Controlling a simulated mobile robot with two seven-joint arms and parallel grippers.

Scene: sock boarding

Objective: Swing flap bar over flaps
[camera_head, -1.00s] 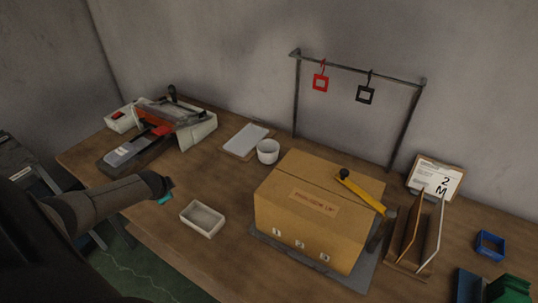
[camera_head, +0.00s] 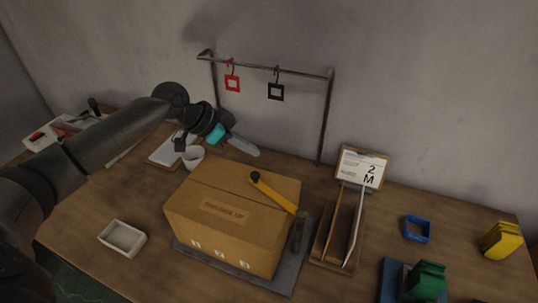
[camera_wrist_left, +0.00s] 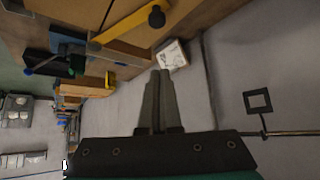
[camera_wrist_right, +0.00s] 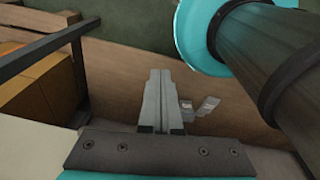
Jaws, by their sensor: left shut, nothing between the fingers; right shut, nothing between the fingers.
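The flap bar (camera_head: 272,192) is a yellow bar with a black knob (camera_head: 255,176) at its far left end. It lies slantwise over the top right part of the closed cardboard box (camera_head: 215,240), and its other end meets a dark post (camera_head: 299,230) at the box's right side. The bar also shows in the left wrist view (camera_wrist_left: 128,28), with its knob at the upper middle. My left gripper (camera_head: 243,146) is shut and empty, above and behind the box, apart from the bar. My right gripper shows only in its wrist view (camera_wrist_right: 157,85), shut and empty.
A metal rack (camera_head: 328,120) with a red and a black square tag (camera_head: 276,91) stands behind the box. A white cup (camera_head: 193,157) is under my left arm. A wooden stand (camera_head: 340,225) and a sign (camera_head: 361,168) are right of the box. A white tray (camera_head: 122,238) sits front left.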

